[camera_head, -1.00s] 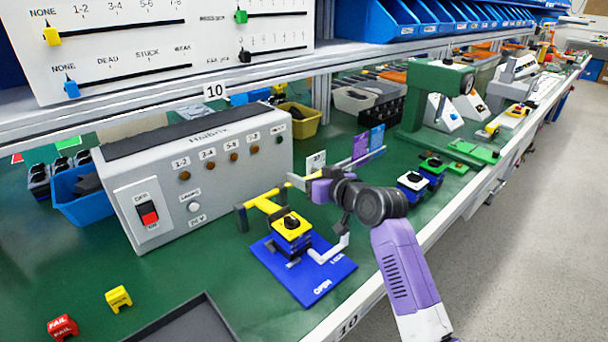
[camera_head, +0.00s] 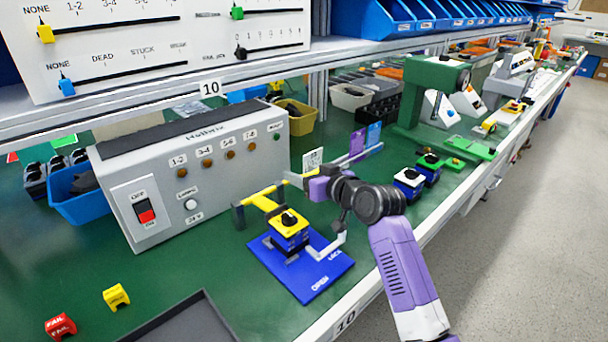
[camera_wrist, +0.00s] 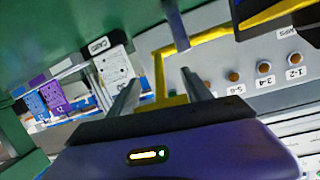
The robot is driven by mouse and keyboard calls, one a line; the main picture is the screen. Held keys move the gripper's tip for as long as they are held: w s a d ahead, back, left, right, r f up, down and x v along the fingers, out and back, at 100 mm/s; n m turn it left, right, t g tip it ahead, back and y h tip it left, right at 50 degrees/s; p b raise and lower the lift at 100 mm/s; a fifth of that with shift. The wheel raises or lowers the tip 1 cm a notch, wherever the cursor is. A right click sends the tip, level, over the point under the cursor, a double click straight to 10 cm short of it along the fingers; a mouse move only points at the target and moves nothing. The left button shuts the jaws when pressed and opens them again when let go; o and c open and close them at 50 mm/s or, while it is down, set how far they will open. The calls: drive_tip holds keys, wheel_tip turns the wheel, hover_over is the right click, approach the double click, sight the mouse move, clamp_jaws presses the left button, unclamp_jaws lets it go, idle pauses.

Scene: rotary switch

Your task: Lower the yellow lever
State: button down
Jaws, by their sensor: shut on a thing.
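The yellow lever (camera_head: 263,202) is a bar with a bend, in front of the grey tester box and above the blue plate (camera_head: 315,270) marked OPEN and LOCK. My gripper (camera_head: 292,182), with a purple body, reaches it from the right and is shut on it. In the wrist view my two grey fingers (camera_wrist: 160,92) stand either side of the lever's yellow end, and the yellow bar (camera_wrist: 159,72) runs up beyond them. A blue block with a yellow top and black knob (camera_head: 290,222) sits on the plate. The exact finger contact is small in the head view.
The grey tester box (camera_head: 200,175) stands behind and left of the plate. Blue and green-topped switch blocks (camera_head: 409,182) stand to the right. Yellow (camera_head: 116,296) and red (camera_head: 61,326) markers and a dark tray (camera_head: 185,322) lie at front left. A shelf edge (camera_head: 160,100) runs above.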

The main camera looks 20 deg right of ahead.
drive_tip(key=shift+a, duration=0.1)
drive_tip(key=c, duration=0.5)
unclamp_jaws()
drive_tip(key=shift+s, duration=0.1)
drive_tip(key=v, duration=0.7)
drive_tip(key=shift+s+r+p, duration=0.15)
drive_tip(key=shift+s+p, duration=0.2)
